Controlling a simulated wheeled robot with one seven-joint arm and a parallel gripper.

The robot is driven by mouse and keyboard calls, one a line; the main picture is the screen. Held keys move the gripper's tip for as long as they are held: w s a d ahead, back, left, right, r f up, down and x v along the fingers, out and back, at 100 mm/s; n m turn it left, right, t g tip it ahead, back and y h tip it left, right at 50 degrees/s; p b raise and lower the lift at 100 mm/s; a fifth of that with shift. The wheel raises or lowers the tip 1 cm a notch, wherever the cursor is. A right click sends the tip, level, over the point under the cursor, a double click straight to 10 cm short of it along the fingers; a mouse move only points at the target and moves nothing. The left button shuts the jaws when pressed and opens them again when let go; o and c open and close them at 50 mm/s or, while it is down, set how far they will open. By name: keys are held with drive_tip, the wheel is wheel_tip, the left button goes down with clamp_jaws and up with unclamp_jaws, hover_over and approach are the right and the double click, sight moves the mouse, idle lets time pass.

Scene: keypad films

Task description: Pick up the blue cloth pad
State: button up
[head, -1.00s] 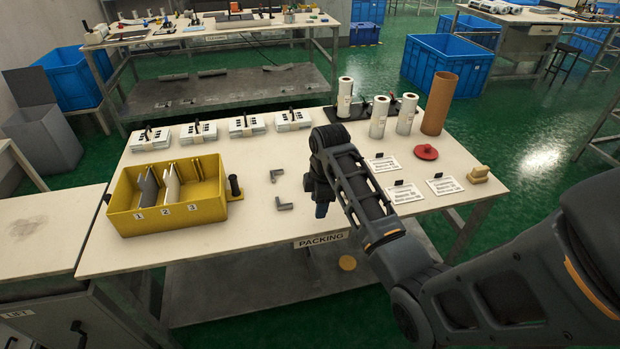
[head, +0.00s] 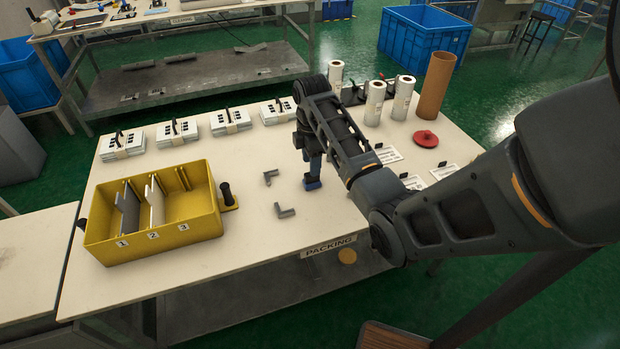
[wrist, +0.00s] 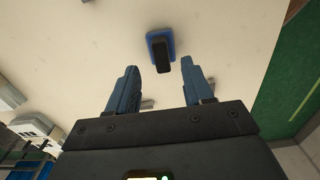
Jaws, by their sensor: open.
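The blue cloth pad (wrist: 161,48) lies on the pale bench top in the wrist view, a blue rectangle with a black upright grip on it. My gripper (wrist: 159,67) is open and empty, its two blue fingers apart, with the pad just beyond the fingertips and between their lines. In the head view my gripper (head: 312,176) hangs pointing down over the bench, right of the grey corner brackets. Blue shows at its lower end there; I cannot tell finger from pad.
A yellow divided bin (head: 205,225) stands at the left, with grey L-shaped brackets (head: 285,211) to its right. Several white packs (head: 230,121) line the back. White rolls (head: 374,102), a brown tube (head: 435,87) and a red knobbed disc (head: 425,139) stand at the right.

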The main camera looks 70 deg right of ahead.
sight(312, 179)
wheel_tip(312, 179, down, 5)
drive_tip(key=shift+s+a+f+p, duration=0.1)
drive_tip(key=shift+p, duration=0.2)
drive_tip(key=c, duration=0.7)
drive_tip(key=shift+c, duration=0.2)
